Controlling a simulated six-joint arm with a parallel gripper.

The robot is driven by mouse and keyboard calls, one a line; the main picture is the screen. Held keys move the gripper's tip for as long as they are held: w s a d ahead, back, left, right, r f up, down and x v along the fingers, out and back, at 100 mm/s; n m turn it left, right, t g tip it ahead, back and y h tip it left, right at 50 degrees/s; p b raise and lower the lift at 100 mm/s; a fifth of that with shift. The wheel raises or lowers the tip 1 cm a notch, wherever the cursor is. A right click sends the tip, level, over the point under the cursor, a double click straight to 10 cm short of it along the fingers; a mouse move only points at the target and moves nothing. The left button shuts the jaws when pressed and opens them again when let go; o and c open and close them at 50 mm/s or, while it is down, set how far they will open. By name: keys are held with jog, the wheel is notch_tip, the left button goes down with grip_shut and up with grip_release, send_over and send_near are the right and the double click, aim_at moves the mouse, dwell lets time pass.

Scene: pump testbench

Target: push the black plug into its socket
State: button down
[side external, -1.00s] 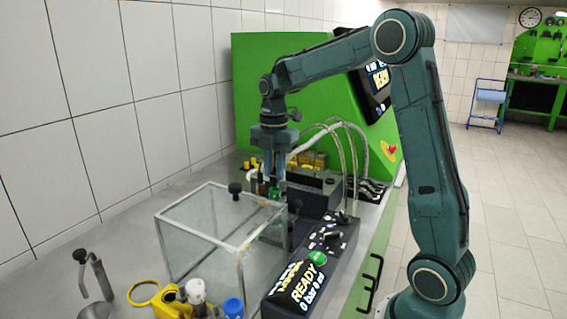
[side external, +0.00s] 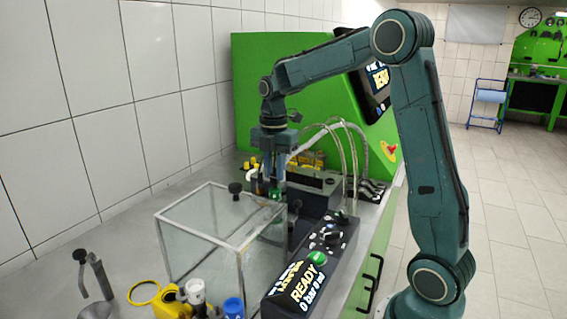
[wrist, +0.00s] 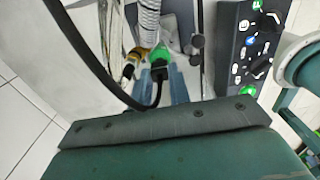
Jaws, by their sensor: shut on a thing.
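My gripper (side external: 273,172) points down behind the clear box, over the dark fixture block. In the wrist view its two blue fingers (wrist: 165,92) are shut on the black plug (wrist: 158,74), whose black cable loops away to the left. A green connector (wrist: 160,57) lies right at the plug's front end. A bit of green also shows below the fingertips in the side view (side external: 276,193). The socket opening is hidden, and I cannot tell how deep the plug sits.
A clear box (side external: 205,235) with a metal frame stands in front of the fixture. A control panel (side external: 318,262) reading READY is at its right. Hoses (side external: 345,150) arch behind my gripper. A yellow ring (side external: 144,292) and several small parts lie in front.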

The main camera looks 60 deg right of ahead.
jog(key=shift+f, duration=0.8)
dwell(1.7)
jog(key=c, duration=1.2)
grip_release()
jog(key=shift+c, duration=0.2)
jog(key=shift+r, duration=0.1)
jog(key=shift+r, duration=3.45)
